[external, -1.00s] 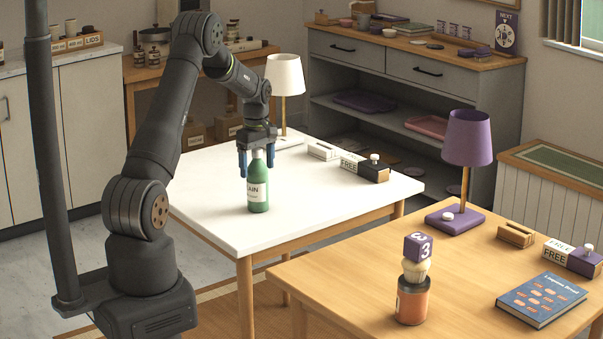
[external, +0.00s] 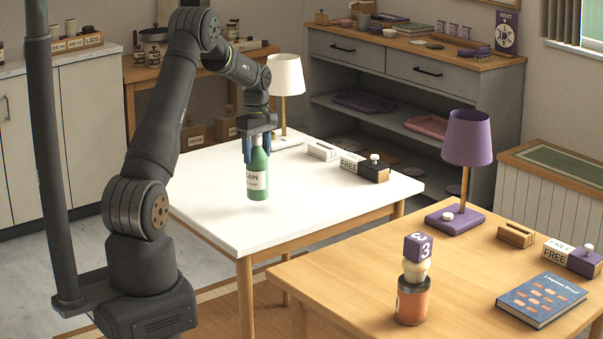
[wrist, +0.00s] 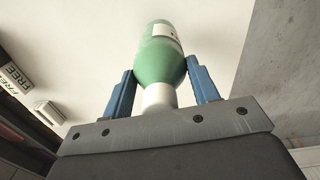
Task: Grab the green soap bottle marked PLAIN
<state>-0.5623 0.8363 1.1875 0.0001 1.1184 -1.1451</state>
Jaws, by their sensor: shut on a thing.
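The green soap bottle (external: 258,187) has a white label, on which "AIN" or "LAIN" can be read in the external view. It is upright over the white table, and its base appears slightly above the tabletop. My gripper (external: 261,157) is above it, pointing down, with its blue fingers shut on the upper part of the bottle. In the wrist view, my gripper (wrist: 162,72) has one finger on each side of the green bottle (wrist: 160,58), near its shoulder and pale cap. The label is mostly turned away there.
The white table (external: 215,222) is clear around the bottle. A white lamp (external: 285,75), small holders and a FREE block (external: 349,163) stand along its far side. The wooden table (external: 455,285) at right holds a purple lamp (external: 467,140), a stacked jar (external: 411,300) and a book (external: 541,300).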

